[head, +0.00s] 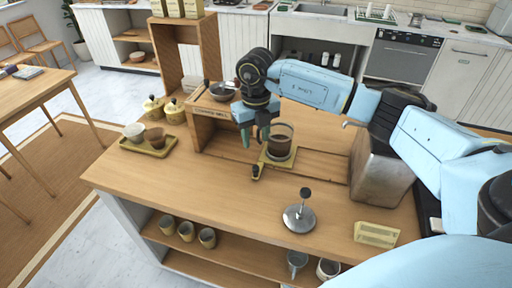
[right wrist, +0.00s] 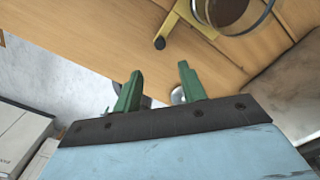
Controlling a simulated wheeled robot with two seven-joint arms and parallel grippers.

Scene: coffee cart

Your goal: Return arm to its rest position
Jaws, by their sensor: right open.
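My right arm reaches in from the right in the head view. My right gripper (head: 256,135) points down over the wooden counter (head: 185,195), just left of a glass vessel of dark coffee (head: 280,142). In the right wrist view its two green fingers (right wrist: 160,88) are apart, with nothing held between them. The glass stands on a yellow base (head: 277,159) with a dark knob in front, and it also shows at the top of the wrist view (right wrist: 228,14). My left gripper is not in view.
A metal tamper-like tool (head: 299,217) stands at the front. A steel container (head: 378,174) is below my right arm, near a pale yellow block (head: 376,235). A tray (head: 129,145) with cups is at left. A wooden stand (head: 205,130) is behind the gripper. The left-front counter is clear.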

